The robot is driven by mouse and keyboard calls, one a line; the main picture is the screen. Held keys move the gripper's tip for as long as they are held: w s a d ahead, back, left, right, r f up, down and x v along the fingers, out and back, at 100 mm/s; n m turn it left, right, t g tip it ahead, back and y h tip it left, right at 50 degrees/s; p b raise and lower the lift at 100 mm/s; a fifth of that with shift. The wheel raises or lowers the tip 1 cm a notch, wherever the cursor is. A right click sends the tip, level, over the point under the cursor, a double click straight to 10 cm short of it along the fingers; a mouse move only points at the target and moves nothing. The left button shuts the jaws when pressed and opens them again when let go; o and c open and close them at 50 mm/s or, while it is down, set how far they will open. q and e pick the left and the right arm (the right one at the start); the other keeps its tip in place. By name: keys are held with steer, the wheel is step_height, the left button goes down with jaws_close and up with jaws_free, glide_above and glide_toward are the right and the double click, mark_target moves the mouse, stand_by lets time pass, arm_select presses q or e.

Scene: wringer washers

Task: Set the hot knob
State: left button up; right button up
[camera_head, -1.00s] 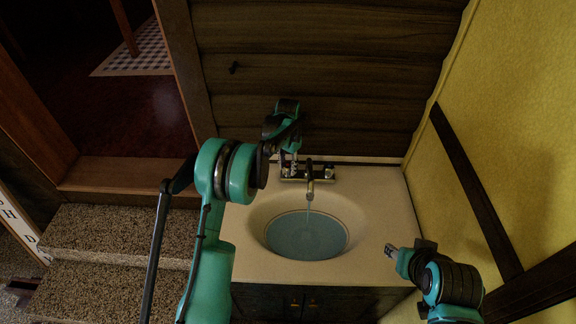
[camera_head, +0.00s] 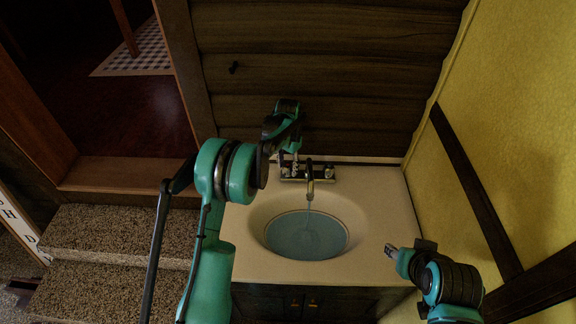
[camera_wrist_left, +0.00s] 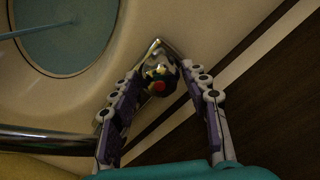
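The chrome hot knob with a red dot (camera_wrist_left: 158,76) is on the faucet base, seen in the left wrist view. My left gripper (camera_wrist_left: 163,72) is open, with a finger on each side of the knob and small gaps between them. In the head view my left gripper (camera_head: 289,161) reaches down to the left end of the faucet, where it mostly hides the knob. The faucet spout (camera_head: 310,185) is running a thin stream of water into the sink (camera_head: 262,212). My right gripper (camera_head: 390,250) is over the counter's right front; its finger opening is unclear.
The other faucet knob (camera_head: 328,171) is at the right of the spout. A beige counter (camera_head: 385,195) surrounds the sink, with a dark log wall (camera_head: 340,70) behind and a yellow wall (camera_head: 520,120) at right. Carpeted steps (camera_head: 110,235) are at left.

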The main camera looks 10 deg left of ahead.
mark_target(288, 165)
arm_select(q)
steer(key=shift+r, duration=0.1)
step_height(288, 165, up, 12)
stand_by(0.6)
stand_by(0.4)
steer(key=s+r+n+t, duration=0.1)
steer(key=s+r+t, duration=0.1)
steer(key=s+r, duration=0.5)
steer(key=s+r+n+t, duration=0.2)
steer(key=s+r, duration=0.1)
steer(key=s, duration=0.8)
steer(key=s+f+n+t, duration=0.1)
steer(key=s+f, duration=0.2)
steer(key=s, duration=0.5)
steer(key=s+f+n+t, duration=0.1)
steer(key=s+f+t, duration=0.1)
steer(key=s, duration=0.5)
steer(key=shift+s+a+f, duration=0.25)
steer(key=shift+s+f, duration=0.1)
steer(key=shift+f, duration=0.15)
